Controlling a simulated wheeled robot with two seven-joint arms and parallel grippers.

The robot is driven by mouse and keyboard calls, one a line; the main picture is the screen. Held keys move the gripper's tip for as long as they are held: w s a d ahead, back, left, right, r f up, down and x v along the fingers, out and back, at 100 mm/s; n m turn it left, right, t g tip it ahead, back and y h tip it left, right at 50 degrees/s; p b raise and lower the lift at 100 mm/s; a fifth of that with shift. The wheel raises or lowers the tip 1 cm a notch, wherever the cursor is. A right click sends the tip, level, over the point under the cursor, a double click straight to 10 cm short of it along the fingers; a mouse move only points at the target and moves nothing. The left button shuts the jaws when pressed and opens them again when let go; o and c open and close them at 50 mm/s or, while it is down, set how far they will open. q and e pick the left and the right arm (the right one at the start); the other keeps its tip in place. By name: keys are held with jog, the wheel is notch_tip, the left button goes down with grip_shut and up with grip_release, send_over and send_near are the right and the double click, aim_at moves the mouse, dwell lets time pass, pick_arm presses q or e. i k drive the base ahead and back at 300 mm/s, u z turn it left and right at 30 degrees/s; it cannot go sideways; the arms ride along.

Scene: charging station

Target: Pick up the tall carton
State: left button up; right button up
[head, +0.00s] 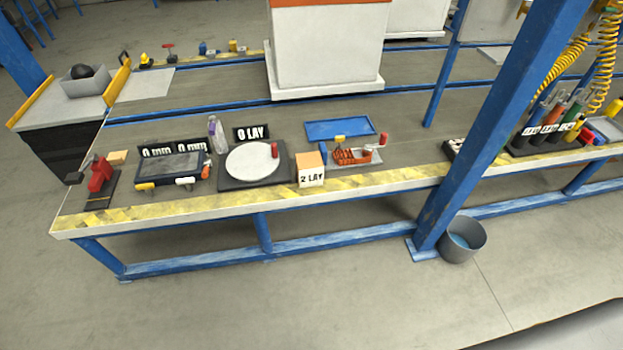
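I cannot tell for sure which thing is the tall carton. A small box with an orange top (309,161) stands near the front edge of the workbench, right of a white round plate. Neither of my grippers is in view.
The workbench (400,183) has a yellow-striped front edge. On it are a white round plate (252,160), a clear bottle (216,134), a dark tray (173,166), a red tool (100,174) and a blue tray (340,128). A blue post (500,120) rises at the right; a grey bucket (462,240) stands beside it.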

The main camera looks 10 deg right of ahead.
aim_at(310, 166)
jog(key=z, duration=0.4)
jog(key=i, duration=0.5)
jog(key=z, duration=0.75)
jog(key=i, duration=0.65)
jog(key=z, duration=0.1)
